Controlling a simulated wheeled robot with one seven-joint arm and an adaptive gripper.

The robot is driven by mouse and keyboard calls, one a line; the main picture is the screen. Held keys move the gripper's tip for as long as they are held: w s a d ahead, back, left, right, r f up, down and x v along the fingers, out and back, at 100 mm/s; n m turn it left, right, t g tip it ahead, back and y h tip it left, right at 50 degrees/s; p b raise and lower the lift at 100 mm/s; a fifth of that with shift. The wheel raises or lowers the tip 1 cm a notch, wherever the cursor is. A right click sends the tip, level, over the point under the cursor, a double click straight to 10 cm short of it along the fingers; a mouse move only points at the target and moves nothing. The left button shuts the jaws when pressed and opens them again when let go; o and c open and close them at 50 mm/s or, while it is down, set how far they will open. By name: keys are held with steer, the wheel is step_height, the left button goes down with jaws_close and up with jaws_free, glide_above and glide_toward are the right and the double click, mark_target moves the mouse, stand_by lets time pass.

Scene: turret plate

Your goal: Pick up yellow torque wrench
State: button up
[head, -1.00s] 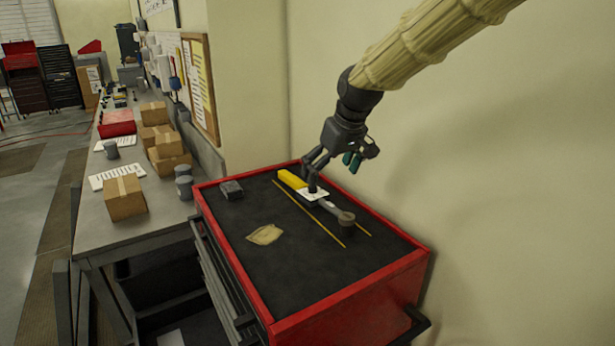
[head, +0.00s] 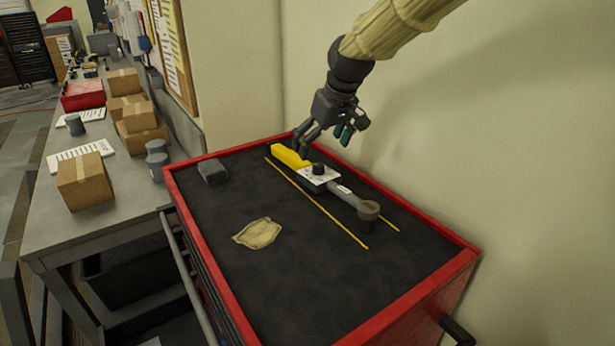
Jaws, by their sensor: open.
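The yellow torque wrench (head: 290,157) lies on the black top of the red tool cabinet (head: 345,325), between two thin yellow lines. Its yellow handle points to the back left, and its grey shaft and round head (head: 368,210) point to the front right. A white plate with a black knob sits at its middle. My gripper (head: 318,145) is open, pointing down over the far side of the wrench near the handle. One finger overlaps the handle in the picture; I cannot tell whether it touches. Nothing shows between the fingers.
A tan cloth (head: 258,233) and a small dark grey block (head: 212,171) lie left of the wrench. A grey workbench (head: 110,220) with cardboard boxes (head: 85,182) stands at the left. A plain wall rises close behind and right of the cabinet. The cabinet top's front is clear.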

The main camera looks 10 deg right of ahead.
mark_target(309, 168)
steer(key=shift+w+a+f, duration=0.1)
steer(key=shift+w+f, duration=0.15)
steer(key=shift+f, duration=0.05)
steer(key=shift+s+a+f, duration=0.15)
steer(key=shift+s+a, duration=0.1)
steer(key=shift+a, duration=0.3)
steer(key=x, duration=0.1)
steer(key=p+x, duration=0.1)
steer(key=x, duration=0.2)
steer(key=shift+w+d+f, duration=0.15)
steer(key=shift+w+d, duration=0.15)
steer(key=shift+s+a+f+p, duration=0.15)
steer(key=shift+s+p, duration=0.1)
steer(key=shift+p, duration=0.2)
steer(key=f, duration=0.1)
steer(key=w+f+p, duration=0.1)
steer(key=f+p, duration=0.1)
steer(key=shift+w+d, duration=0.15)
steer(key=shift+d, duration=0.1)
steer(key=shift+w+a+f+p, duration=0.1)
steer(key=shift+a+f+p, duration=0.15)
steer(key=shift+f, duration=0.3)
steer(key=shift+w+a+f, duration=0.4)
steer(key=shift+w, duration=0.05)
